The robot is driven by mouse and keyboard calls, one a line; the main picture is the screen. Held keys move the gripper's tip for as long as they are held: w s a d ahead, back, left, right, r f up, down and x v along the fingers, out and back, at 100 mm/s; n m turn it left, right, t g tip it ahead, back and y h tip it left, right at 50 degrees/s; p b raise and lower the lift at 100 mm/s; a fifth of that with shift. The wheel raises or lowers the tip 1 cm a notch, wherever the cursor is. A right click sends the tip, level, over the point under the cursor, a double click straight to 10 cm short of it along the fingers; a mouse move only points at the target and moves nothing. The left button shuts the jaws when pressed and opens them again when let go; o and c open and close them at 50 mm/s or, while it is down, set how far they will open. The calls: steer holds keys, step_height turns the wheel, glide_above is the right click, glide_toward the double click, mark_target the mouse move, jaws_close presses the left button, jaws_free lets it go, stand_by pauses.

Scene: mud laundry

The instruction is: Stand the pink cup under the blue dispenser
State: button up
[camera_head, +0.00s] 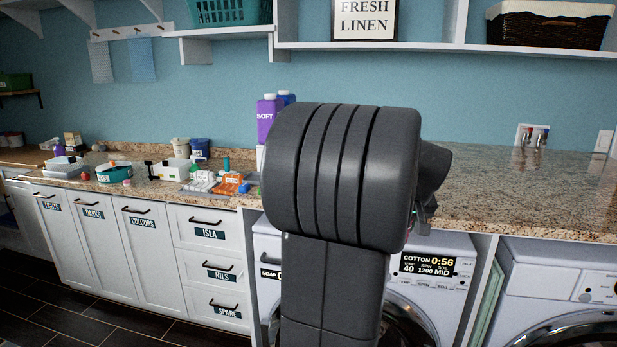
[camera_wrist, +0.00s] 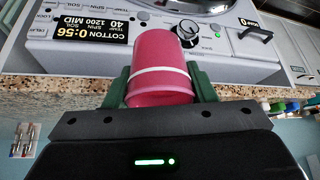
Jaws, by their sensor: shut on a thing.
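The pink cup (camera_wrist: 161,52) with a white band sits between the two green fingers of my gripper (camera_wrist: 160,84) in the wrist view. My gripper is shut on it. The wrist picture appears upside down, with the washer front behind the cup. In the head view my own dark arm hides the cup and most of the gripper. I cannot pick out the blue dispenser for certain; a dark blue container (camera_head: 200,147) stands on the counter at the left, and a purple SOFT bottle (camera_head: 267,118) stands beside my arm.
The granite counter (camera_head: 510,190) is clear at the right. Its left part holds several boxes, packets and a teal round container (camera_head: 114,173). A washer (camera_head: 440,262) showing 0:56 stands below the counter. A shelf (camera_head: 430,48) runs along the wall above.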

steer(key=w+a+f+n+y, duration=0.1)
steer(key=w+a+f, duration=0.2)
steer(key=a+f, duration=0.7)
steer(key=w+a+f+n, duration=0.2)
steer(key=w+a+f, duration=0.1)
steer(key=a+f, duration=0.8)
steer(key=s+d+f+m, duration=0.1)
steer(key=s+d+f, duration=0.2)
steer(key=f, duration=0.4)
steer(key=s+d+f+m+h, duration=0.1)
steer(key=s+d+f, duration=0.3)
steer(key=f, duration=0.4)
steer(key=shift+f+m+h, duration=0.2)
steer(key=shift+m+h, duration=0.1)
steer(key=shift+m, duration=0.5)
